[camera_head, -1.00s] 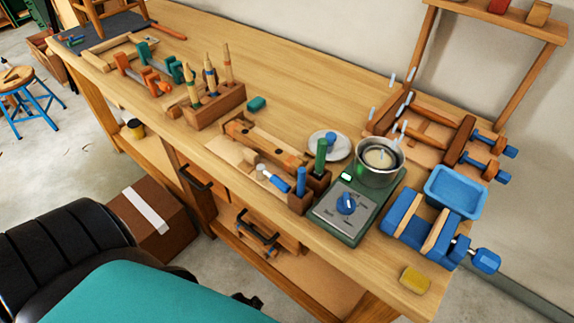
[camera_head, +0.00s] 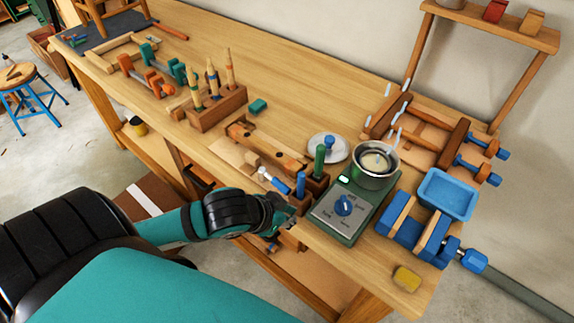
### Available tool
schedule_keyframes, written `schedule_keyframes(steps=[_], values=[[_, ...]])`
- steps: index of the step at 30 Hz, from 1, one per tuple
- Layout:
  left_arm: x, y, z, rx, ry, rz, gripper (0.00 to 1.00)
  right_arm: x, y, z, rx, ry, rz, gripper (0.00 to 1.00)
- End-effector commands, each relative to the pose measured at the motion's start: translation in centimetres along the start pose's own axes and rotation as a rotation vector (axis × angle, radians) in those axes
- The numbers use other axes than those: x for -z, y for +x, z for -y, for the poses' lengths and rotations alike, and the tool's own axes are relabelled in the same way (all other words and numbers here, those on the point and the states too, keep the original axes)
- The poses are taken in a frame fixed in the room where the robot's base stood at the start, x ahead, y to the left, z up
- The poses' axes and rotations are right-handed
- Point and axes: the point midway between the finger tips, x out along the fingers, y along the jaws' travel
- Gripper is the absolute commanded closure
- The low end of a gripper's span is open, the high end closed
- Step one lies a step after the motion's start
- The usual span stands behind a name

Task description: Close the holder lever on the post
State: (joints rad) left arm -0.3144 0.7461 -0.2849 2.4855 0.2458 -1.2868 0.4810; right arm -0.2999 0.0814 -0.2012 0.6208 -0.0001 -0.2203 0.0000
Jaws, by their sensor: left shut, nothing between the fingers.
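A small lever with a blue grip (camera_head: 279,185) and a pale metal end lies low and slanted near the bench's front edge. It is beside a small wooden block, which may be its post (camera_head: 252,160); I cannot tell how they join. My left gripper (camera_head: 284,209) is shut and empty, in front of the bench edge and just below the blue grip. It looks apart from the lever, though the fingertips are small and dark. My right gripper is not in view.
A wooden block (camera_head: 317,188) with upright blue and green handles stands just right of the lever. Beyond it are a green hot plate (camera_head: 333,213) with a metal pot (camera_head: 375,164) and a blue vise (camera_head: 414,228). A wooden tool rack (camera_head: 218,112) stands left.

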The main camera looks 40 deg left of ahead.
Motion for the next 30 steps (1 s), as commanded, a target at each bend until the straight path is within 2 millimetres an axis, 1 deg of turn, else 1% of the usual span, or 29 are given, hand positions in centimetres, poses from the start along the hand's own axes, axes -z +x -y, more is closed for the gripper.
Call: schedule_keyframes(steps=[1, 3, 9, 15, 18, 21, 30], values=[[0.8, -0.2, 0.7, 0.001, 0.016, -0.018, 1.0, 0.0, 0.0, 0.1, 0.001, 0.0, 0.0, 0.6], [1.8, -0.6, 1.4, -0.007, 0.02, -0.035, 1.0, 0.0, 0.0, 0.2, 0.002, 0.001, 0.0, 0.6], [3.9, -2.1, 4.0, -0.017, 0.002, -0.055, 1.0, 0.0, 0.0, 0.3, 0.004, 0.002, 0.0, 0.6], [5.1, -4.0, 7.2, 0.005, -0.058, -0.041, 1.0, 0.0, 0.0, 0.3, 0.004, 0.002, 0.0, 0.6], [5.3, -4.7, 8.2, 0.015, -0.089, -0.034, 1.0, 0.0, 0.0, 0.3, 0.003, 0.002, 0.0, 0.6], [5.4, -5.1, 8.6, 0.02, -0.106, -0.03, 1.0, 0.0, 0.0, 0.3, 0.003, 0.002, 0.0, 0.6], [5.4, -5.1, 8.7, 0.019, -0.111, -0.03, 1.0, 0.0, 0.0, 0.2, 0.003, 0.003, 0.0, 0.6]])
